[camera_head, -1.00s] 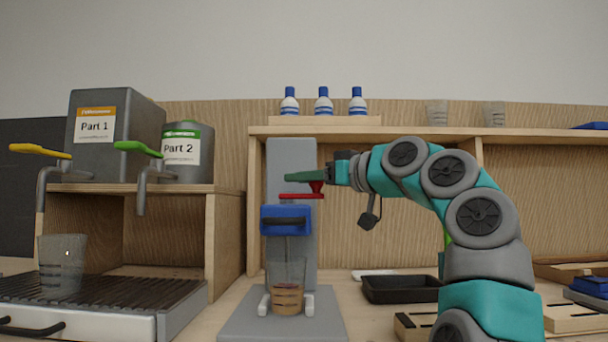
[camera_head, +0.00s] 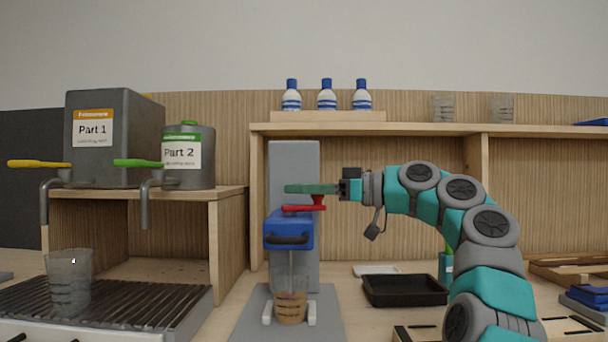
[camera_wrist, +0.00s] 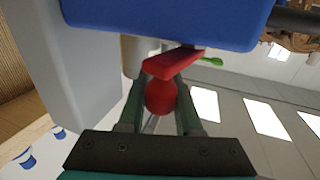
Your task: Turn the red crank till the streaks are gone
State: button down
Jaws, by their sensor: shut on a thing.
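The red crank (camera_head: 304,208) sits on top of the blue mixer head, with its red knob at the right end. My gripper (camera_head: 318,189) is shut on the knob from the right, and the wrist view shows the red knob (camera_wrist: 161,97) between my two green fingers. The blue mixer head (camera_head: 289,232) is fixed to a grey column (camera_head: 293,160). Below it a clear cup (camera_head: 291,305) stands between two white stops, with tan-brown contents in its lower part. I cannot tell from here whether streaks show in it.
A black tray (camera_head: 405,291) lies right of the mixer. To the left stand the Part 1 tank (camera_head: 112,160) and Part 2 tank (camera_head: 190,175) with lever taps. A clear cup (camera_head: 69,283) is on the drip grate (camera_head: 115,308). White bottles (camera_head: 326,98) stand on the shelf above.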

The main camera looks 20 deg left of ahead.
jog(key=shift+g, duration=0.3)
jog(key=c, duration=0.6)
grip_release()
jog(key=d, duration=0.7)
jog(key=shift+d, duration=0.35)
jog(key=shift+s, duration=0.1)
